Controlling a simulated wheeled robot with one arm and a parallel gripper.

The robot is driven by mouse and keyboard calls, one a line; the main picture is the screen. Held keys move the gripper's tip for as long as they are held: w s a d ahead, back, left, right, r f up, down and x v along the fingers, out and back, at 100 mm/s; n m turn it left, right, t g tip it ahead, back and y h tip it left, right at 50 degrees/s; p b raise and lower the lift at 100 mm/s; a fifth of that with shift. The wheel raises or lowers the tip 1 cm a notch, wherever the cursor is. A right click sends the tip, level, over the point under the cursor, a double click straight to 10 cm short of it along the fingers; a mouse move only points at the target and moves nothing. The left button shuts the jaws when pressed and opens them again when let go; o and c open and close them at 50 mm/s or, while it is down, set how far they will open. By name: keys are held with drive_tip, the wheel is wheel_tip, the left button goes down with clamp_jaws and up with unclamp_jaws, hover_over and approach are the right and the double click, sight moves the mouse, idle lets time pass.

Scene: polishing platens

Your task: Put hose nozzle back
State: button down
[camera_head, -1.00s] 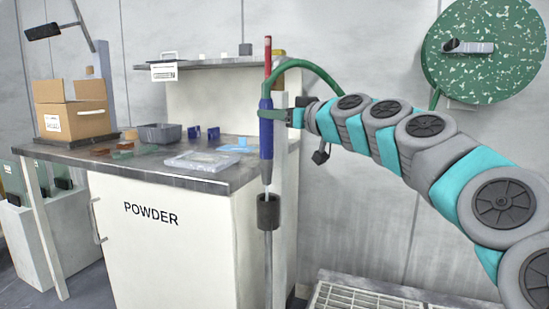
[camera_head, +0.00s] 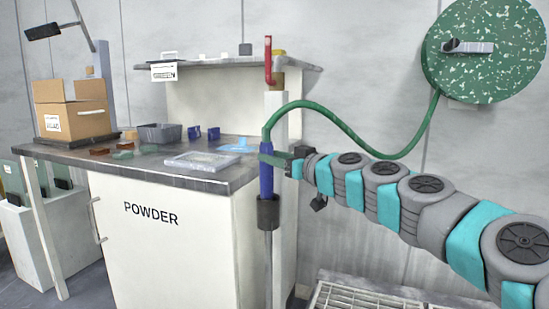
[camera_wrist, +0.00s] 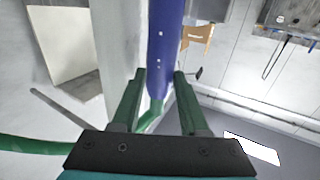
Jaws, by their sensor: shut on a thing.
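The hose nozzle (camera_head: 266,182) is blue and upright in the head view. A green hose (camera_head: 330,111) loops from its top. My gripper (camera_head: 274,160) is shut around the nozzle's upper part, coming from the right. The nozzle's lower end is at the dark cup-shaped holder (camera_head: 268,212) on a thin grey pole and appears to be inside it; its tip is hidden. In the wrist view the blue nozzle (camera_wrist: 163,45) passes between the two green fingers of my gripper (camera_wrist: 159,78).
The white powder cabinet (camera_head: 165,240) with a grey worktop stands left of the holder. A white post (camera_head: 276,110) with a red handle (camera_head: 268,62) rises behind the nozzle. A floor grating (camera_head: 350,297) lies below my arm.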

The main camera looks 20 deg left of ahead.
drive_tip(key=shift+f+b, duration=0.2)
drive_tip(key=shift+b, duration=0.1)
drive_tip(key=c, duration=0.7)
unclamp_jaws()
drive_tip(key=b+v, duration=0.1)
drive_tip(key=v, duration=1.1)
drive_tip(key=shift+s+r, duration=0.1)
